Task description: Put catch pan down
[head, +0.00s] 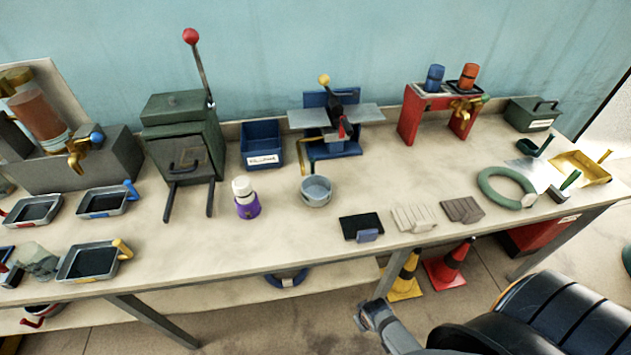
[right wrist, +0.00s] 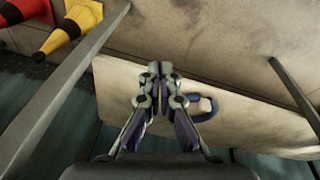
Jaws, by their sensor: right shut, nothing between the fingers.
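Shallow grey pans with dark insides rest at the left of the table in the head view: one with a red handle (head: 35,210), one with a blue handle (head: 104,202), and one with a yellow handle (head: 90,262). I cannot tell which is the catch pan. My right gripper (head: 369,313) is in front of the table's front edge, low and far from these pans. In the right wrist view its fingers (right wrist: 160,72) are together with nothing between them. My left gripper is out of view.
A blue ring (head: 287,279) lies on the lower shelf (right wrist: 255,120). Yellow (head: 404,280) and red (head: 450,268) cones stand under the table. A purple-and-white bottle (head: 245,200) and grey pot (head: 316,190) stand mid-table. A green press (head: 182,140) stands behind.

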